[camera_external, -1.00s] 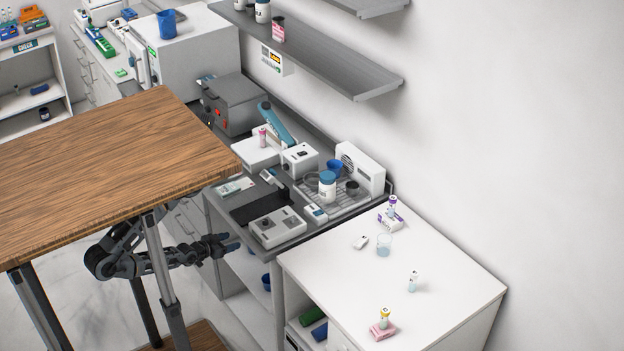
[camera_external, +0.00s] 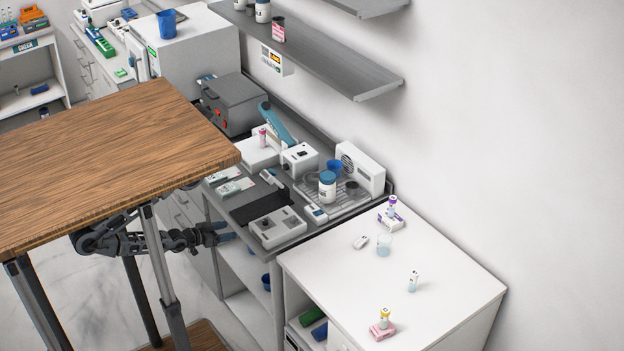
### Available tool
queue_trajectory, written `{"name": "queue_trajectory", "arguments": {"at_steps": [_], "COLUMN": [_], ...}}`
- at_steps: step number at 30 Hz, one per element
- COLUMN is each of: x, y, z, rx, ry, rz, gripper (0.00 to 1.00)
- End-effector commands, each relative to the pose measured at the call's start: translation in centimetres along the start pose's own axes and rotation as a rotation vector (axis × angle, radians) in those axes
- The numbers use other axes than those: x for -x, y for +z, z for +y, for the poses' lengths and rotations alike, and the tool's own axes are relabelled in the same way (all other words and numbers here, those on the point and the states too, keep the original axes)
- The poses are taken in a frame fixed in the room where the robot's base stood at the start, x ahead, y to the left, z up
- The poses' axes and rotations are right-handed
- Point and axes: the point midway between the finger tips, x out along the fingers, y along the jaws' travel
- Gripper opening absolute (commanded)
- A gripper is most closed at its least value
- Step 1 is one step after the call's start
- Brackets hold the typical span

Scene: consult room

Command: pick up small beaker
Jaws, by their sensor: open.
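A small clear beaker (camera_external: 384,245), faintly blue, stands upright on the white cabinet top (camera_external: 440,270) at the right. My gripper (camera_external: 231,232) is open and empty, at the front of the grey bench, left of the white cabinet. It is well apart from the beaker and lower than the bench top. My arm reaches out from under the wooden table, which hides part of it.
The wooden table (camera_external: 110,150) stands over my arm, its legs close by. The grey bench (camera_external: 228,203) carries devices and a white jar (camera_external: 327,186). Near the beaker are a small white item (camera_external: 361,242), a purple-labelled box (camera_external: 391,219) and a small vial (camera_external: 413,281).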

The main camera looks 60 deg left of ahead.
Motion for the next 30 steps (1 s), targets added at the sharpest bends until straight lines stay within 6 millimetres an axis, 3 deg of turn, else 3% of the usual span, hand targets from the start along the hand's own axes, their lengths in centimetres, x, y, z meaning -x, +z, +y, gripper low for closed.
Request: {"name": "queue_trajectory", "arguments": {"at_steps": [6, 16, 23, 30], "x": [0.0, -0.4, -1.4, -1.1], "y": [0.0, 0.0, -1.5, -3.3], "z": [0.0, -0.2, -1.6, -2.5], "rx": [0.0, 0.063, 0.496, 1.013], "ry": [0.0, 0.004, 0.084, 0.336], "rz": [0.0, 0.043, 0.319, 0.597], "gripper": [0.85, 0.85, 0.85, 0.85]}}
